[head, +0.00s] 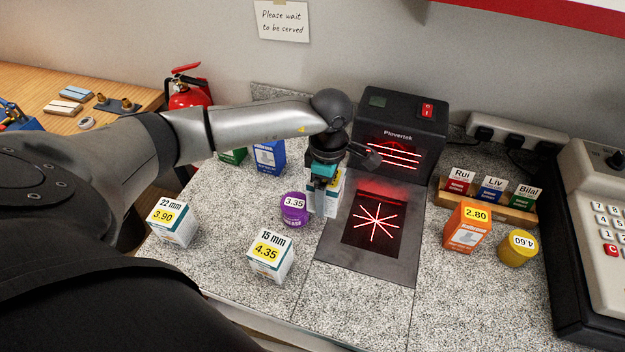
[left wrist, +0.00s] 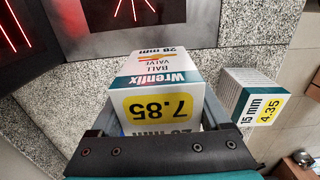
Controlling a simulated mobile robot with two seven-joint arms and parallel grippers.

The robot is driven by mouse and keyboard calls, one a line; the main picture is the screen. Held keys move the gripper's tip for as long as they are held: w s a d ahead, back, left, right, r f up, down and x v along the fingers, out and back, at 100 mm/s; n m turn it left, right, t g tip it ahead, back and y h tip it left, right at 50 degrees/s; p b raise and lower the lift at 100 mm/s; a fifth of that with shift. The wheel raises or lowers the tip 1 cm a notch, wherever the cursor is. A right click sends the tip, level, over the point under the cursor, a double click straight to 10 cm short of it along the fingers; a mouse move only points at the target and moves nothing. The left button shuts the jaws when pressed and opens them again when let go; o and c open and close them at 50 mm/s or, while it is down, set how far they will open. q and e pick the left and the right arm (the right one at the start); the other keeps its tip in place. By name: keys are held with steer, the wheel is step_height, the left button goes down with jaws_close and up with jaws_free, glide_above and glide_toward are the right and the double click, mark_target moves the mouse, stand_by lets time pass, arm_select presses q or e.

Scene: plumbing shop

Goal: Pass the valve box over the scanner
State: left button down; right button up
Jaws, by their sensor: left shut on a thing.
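The valve box is white and teal, marked "Wrenlix ball valve" with a yellow 7.85 label; it fills the middle of the left wrist view (left wrist: 165,70). In the head view the box (head: 336,192) is partly hidden behind my left gripper (head: 321,196), which is shut on it. The box is at the left edge of the black Plovertek scanner (head: 400,120), left of its flat glass (head: 377,225) with red star lines. In the wrist view the glass (left wrist: 120,15) lies beyond the box. I cannot tell its height above the counter. My right gripper is not in view.
A 22 mm box (head: 172,222), a 15 mm box (head: 270,257) and a purple tub (head: 294,209) stand left of the scanner. An orange box (head: 467,228), yellow tub (head: 517,248), name-card rack (head: 485,202) and till (head: 600,220) are on the right. The front counter is clear.

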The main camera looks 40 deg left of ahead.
arm_select(q)
steer(key=shift+w+d+f+b, duration=0.3)
steer(key=shift+w+d, duration=0.1)
steer(key=shift+d, duration=0.2)
steer(key=shift+w+d+f+b, duration=0.25)
steer(key=shift+w+d, duration=0.15)
steer(key=shift+d, duration=0.2)
steer(key=w+d, duration=0.1)
steer(key=d, duration=0.5)
steer(key=w+d+b, duration=0.1)
steer(key=d, duration=0.1)
steer(key=shift+w+d+f, duration=0.15)
steer(key=shift+w+d, duration=0.15)
steer(key=shift+d, duration=0.1)
steer(key=w+d+b, duration=0.1)
steer(key=d, duration=0.2)
steer(key=w+d+b, duration=0.1)
steer(key=d+b, duration=0.1)
steer(key=d, duration=0.1)
steer(key=w+d+b, duration=0.1)
steer(key=d+b, duration=0.1)
steer(key=d, duration=0.2)
steer(key=shift+d+r+b, duration=0.25)
steer(key=shift+d+b, duration=0.05)
steer(key=shift+d, duration=0.15)
steer(key=shift+r, duration=0.1)
